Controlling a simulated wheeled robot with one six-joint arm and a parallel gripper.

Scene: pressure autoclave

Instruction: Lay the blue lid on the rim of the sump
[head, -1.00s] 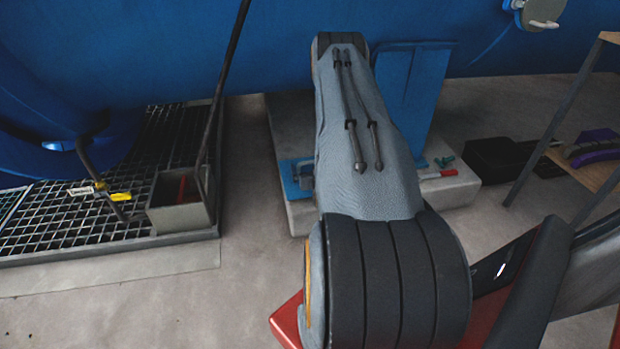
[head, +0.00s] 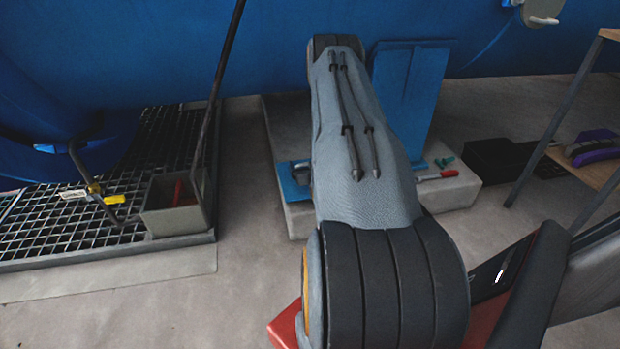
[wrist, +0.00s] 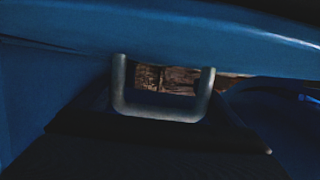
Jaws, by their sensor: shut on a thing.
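In the head view my own arm reaches away over the floor and hides my gripper and what it holds. In the wrist view a grey U-shaped part (wrist: 163,112) stands up in the middle, over a dark, slab-like shape (wrist: 160,138) with a straight edge. This is where my gripper closes on its load; the picture is too dark to separate the jaws from the blue lid. At the left of the head view, an open grey box (head: 172,220), possibly the sump, sits at the corner of a floor grating. A red thing shows inside it. No lid shows on its rim.
A large blue vessel (head: 290,70) fills the back. Its blue support (head: 408,95) stands on a concrete plinth (head: 298,218). The grating (head: 75,225) has a yellow-handled valve (head: 110,199) above it. A shelf (head: 590,170) stands right. Bare floor (head: 245,200) lies between grating and plinth.

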